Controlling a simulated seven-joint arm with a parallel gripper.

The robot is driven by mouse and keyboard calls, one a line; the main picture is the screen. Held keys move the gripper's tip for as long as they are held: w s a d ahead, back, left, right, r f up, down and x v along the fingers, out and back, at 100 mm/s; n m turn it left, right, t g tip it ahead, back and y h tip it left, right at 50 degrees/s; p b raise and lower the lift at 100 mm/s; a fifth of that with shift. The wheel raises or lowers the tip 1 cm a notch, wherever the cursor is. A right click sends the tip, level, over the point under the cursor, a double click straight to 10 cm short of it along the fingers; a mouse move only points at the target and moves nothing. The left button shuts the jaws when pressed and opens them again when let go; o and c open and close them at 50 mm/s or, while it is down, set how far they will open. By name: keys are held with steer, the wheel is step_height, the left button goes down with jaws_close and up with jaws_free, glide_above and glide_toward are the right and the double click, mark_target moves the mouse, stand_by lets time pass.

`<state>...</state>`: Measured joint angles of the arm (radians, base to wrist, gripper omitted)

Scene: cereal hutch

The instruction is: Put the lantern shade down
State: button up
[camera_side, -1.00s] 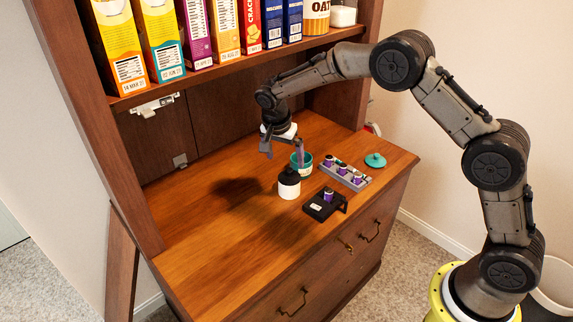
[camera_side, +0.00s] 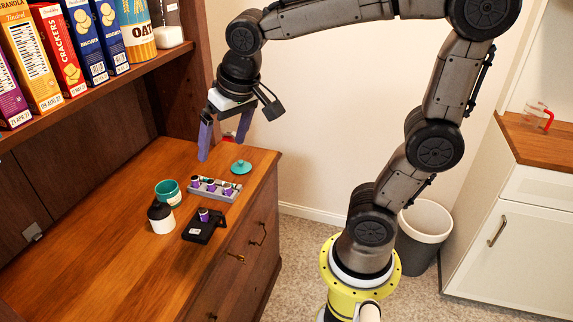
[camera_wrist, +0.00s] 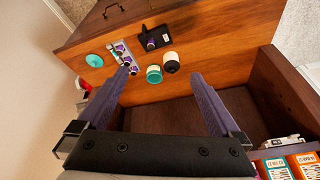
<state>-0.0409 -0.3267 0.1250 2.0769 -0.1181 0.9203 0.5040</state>
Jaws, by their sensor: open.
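The lantern shade (camera_side: 161,220), white with a black top, stands upright on the wooden counter of the hutch. It also shows in the wrist view (camera_wrist: 171,65). It is in front of the teal cup and to the left of the black holder (camera_side: 196,232), which has a purple battery (camera_side: 203,215) in it. The shade and the holder are apart. My gripper (camera_side: 222,147) is open and empty, in the air above the back of the counter. In the wrist view its two fingers (camera_wrist: 200,98) are spread wide with nothing between them.
A teal cup (camera_side: 167,190), a grey tray (camera_side: 208,195) with several purple batteries and a teal lid (camera_side: 241,167) are on the counter. A shelf (camera_side: 110,80) with cereal boxes is above left. The left part of the counter is clear.

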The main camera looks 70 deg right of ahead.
steer(key=s+f+n+t+y, duration=0.1)
steer(key=s+n, duration=0.3)
steer(key=s, duration=0.9)
steer(key=shift+a+f+n+t, duration=0.3)
steer(key=shift+a+f, duration=0.15)
steer(key=shift+f, duration=0.25)
